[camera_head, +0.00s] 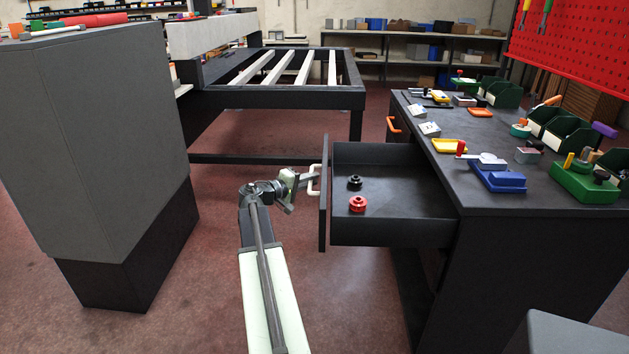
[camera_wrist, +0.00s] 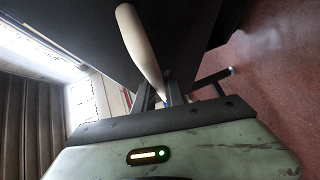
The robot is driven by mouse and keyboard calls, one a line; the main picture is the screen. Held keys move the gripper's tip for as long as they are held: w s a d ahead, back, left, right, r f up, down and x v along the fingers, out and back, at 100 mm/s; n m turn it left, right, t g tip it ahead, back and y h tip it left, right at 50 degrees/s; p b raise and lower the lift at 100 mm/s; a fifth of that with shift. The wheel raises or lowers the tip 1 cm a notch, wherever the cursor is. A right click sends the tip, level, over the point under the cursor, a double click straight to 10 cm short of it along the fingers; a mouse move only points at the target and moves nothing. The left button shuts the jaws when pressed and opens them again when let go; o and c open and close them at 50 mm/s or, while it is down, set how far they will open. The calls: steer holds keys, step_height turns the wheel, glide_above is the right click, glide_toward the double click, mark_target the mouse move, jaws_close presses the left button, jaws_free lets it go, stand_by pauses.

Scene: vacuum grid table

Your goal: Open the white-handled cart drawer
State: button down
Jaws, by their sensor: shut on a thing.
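The cart drawer (camera_head: 390,232) is pulled far out to the left from the dark cart (camera_head: 530,260). Its white handle (camera_head: 314,180) is on the drawer's left face. My gripper (camera_head: 309,180) is shut on this handle. In the wrist view, the white handle (camera_wrist: 140,45) runs up from between the fingers of my gripper (camera_wrist: 168,98). Inside the drawer are a black knob-like part (camera_head: 355,182) and a red one (camera_head: 358,204).
An orange handle (camera_head: 393,125) is on the cart's left side, farther back. Several tools and coloured trays lie on the cart top (camera_head: 430,185). A grey cabinet (camera_head: 100,140) stands at left, and a dark slatted frame table (camera_head: 290,97) stands behind.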

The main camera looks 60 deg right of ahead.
steer(key=shift+s, duration=0.15)
steer(key=c, duration=1.7)
jaws_free()
steer(key=shift+d, duration=0.1)
steer(key=shift+s, duration=0.1)
steer(key=p+v, duration=0.1)
steer(key=v, duration=0.6)
steer(key=shift+w+a, duration=0.25)
steer(key=shift+a, duration=0.1)
steer(key=shift+r, duration=0.1)
